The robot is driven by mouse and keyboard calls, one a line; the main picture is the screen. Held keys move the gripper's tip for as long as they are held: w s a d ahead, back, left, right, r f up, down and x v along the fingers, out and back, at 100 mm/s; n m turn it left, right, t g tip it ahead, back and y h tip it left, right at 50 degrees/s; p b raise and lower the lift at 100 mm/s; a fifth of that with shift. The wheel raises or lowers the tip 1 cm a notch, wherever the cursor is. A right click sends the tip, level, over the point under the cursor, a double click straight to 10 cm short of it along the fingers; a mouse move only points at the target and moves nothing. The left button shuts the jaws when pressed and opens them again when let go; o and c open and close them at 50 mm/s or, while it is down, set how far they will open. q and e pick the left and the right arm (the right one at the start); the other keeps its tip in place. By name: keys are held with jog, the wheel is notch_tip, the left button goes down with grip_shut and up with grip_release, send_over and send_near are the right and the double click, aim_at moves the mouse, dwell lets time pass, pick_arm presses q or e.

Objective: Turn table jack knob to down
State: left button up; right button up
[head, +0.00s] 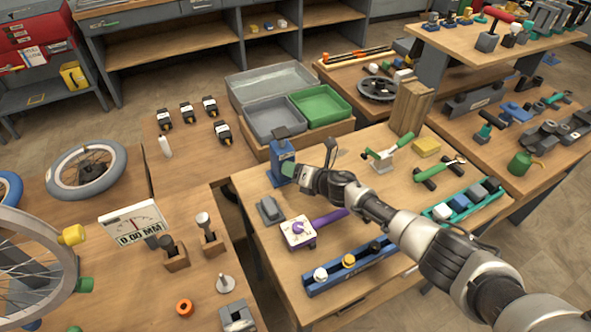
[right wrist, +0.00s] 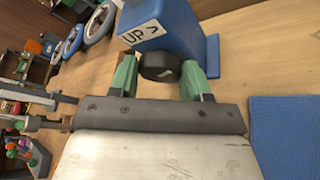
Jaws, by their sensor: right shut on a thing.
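The blue table jack (head: 280,150) stands on the right-hand wooden table in the head view. It also fills the top of the right wrist view (right wrist: 175,25), with a white label reading "UP" and an arrow. Its black knob (right wrist: 158,65) sticks out from the jack's face below the label. My right gripper (head: 291,171) is at the jack's side. In the right wrist view its two green fingertips (right wrist: 158,77) sit on either side of the knob, shut on it. The knob is hidden by the gripper in the head view. My left gripper is not in view.
A grey block (head: 270,211) and a purple-handled tool (head: 318,226) lie in front of the jack. Grey and green bins (head: 322,104) stand behind it. A wooden block stack (head: 409,106) and a green-handled clamp (head: 383,158) are to its right. A gap separates the tables on the left.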

jog(key=n+h+p, duration=0.1)
jog(key=p, duration=0.1)
jog(key=n+h+p, duration=0.1)
jog(key=shift+s+a+r+n+p, duration=0.1)
jog(key=shift+a+r+n+p, duration=0.05)
jog(key=shift+r+n+p, duration=0.2)
jog(key=shift+a+f+n+h+p, duration=0.15)
jog(key=shift+n+h+p, duration=0.75)
jog(key=shift+p, duration=0.45)
jog(key=shift+t, duration=0.3)
jog(key=o, duration=0.9)
